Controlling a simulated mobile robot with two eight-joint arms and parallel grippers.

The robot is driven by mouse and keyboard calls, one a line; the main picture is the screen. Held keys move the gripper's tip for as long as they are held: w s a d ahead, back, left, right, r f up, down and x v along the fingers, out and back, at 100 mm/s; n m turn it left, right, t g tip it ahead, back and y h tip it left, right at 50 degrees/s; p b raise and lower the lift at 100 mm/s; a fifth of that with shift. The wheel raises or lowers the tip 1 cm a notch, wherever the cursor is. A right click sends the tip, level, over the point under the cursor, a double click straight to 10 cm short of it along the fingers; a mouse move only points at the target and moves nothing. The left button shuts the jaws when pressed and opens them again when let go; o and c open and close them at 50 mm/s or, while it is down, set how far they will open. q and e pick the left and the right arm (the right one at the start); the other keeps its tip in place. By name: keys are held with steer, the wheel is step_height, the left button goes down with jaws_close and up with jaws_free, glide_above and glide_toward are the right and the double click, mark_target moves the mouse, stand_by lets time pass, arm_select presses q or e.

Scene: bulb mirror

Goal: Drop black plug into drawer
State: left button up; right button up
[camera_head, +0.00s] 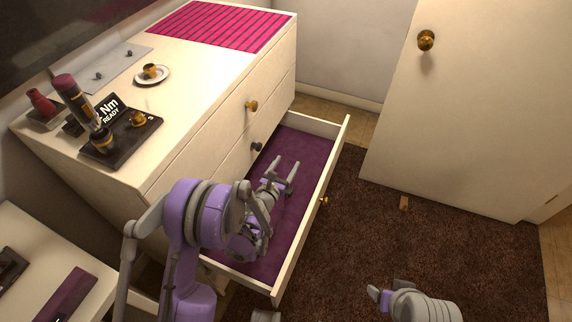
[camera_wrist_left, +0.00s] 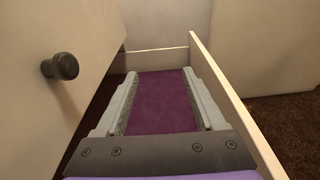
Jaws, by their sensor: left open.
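My left gripper (camera_head: 283,177) is open over the pulled-out drawer (camera_head: 311,142) with its purple lining. Nothing shows between its fingers, and the left wrist view shows the purple floor (camera_wrist_left: 160,103) beyond the gap. No loose black plug is clear in the drawer. A round black knob-like piece (camera_head: 257,147) sits on the dresser front above the drawer; it also shows large in the left wrist view (camera_wrist_left: 60,66). I cannot tell whether it is the plug. My right gripper (camera_head: 379,297) is low at the right over the brown rug, its fingers unclear.
The dresser top (camera_head: 195,85) holds a cup on a saucer (camera_head: 152,76), a dark tray (camera_head: 122,139) with a tool, and a pink striped mat (camera_head: 220,23). A gold knob (camera_head: 324,201) is on the open drawer's front. Rug (camera_head: 420,240) lies beyond it.

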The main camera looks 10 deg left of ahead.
arm_select(q)
steer(key=b+v, duration=0.1)
steer(key=v, duration=0.9)
steer(key=shift+s, duration=0.3)
steer(key=shift+a, duration=0.15)
